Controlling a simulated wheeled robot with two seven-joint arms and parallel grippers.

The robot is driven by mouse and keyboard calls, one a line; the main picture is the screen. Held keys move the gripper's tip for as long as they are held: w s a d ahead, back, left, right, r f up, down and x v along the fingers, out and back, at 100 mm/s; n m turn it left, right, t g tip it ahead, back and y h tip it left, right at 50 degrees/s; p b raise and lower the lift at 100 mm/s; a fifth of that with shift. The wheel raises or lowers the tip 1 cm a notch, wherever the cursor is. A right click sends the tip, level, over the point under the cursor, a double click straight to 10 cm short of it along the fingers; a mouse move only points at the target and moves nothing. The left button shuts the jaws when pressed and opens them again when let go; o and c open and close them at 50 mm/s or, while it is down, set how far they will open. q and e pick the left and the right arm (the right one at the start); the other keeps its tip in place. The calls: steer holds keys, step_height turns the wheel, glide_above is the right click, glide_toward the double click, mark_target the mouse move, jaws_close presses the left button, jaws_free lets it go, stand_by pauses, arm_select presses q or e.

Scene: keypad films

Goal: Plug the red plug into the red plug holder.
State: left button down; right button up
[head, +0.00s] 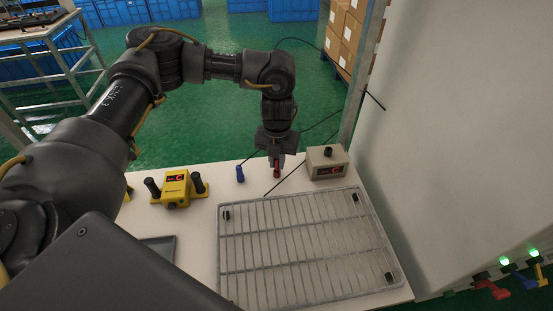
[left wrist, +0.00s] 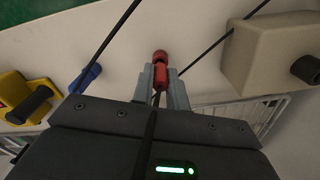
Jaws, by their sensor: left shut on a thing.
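The red plug (head: 277,173) is near the back edge of the white table. It also shows in the left wrist view (left wrist: 160,58), upright between my fingertips. My left gripper (head: 277,160) points down and is shut on it; in the left wrist view its grey fingers (left wrist: 160,86) are on both sides of the plug. I cannot tell whether the plug touches the table. A red fitting (head: 492,289) is at the lower right by the white wall, with green lights above; I cannot tell whether it is the red plug holder. My right gripper is not in view.
A blue plug (head: 240,173) stands left of the red one. A beige box (head: 327,162) with a black knob stands to the right. A yellow device (head: 176,188) with black handles is at left. A wire rack (head: 222,262) covers the front right. Black cables run near the gripper.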

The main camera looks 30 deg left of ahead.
arm_select(q)
steer(key=shift+f+b, duration=0.35)
steer(key=shift+f, duration=0.35)
steer(key=c, duration=1.3)
jaws_free()
step_height(320, 180, up, 11)
steer(key=shift+f+b, duration=0.1)
steer(key=shift+b, duration=0.35)
